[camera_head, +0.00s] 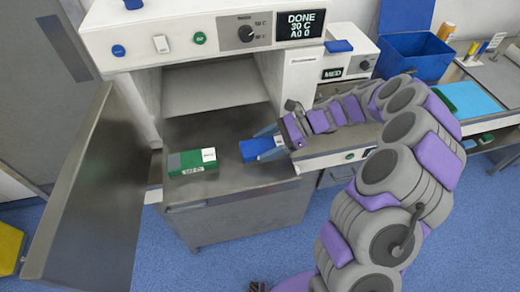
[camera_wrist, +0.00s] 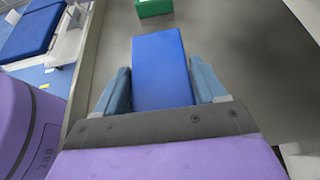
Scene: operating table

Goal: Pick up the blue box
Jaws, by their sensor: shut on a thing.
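I cannot tell whether the box is touching the shelf or slightly lifted.
A green box (camera_head: 192,162) with a white label lies left of the blue box; it also shows in the wrist view (camera_wrist: 154,7). The open cabinet door (camera_head: 92,200) stands at the left. A blue bin (camera_head: 414,56) is on the right counter. The shelf's front (camera_head: 235,205) is clear.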

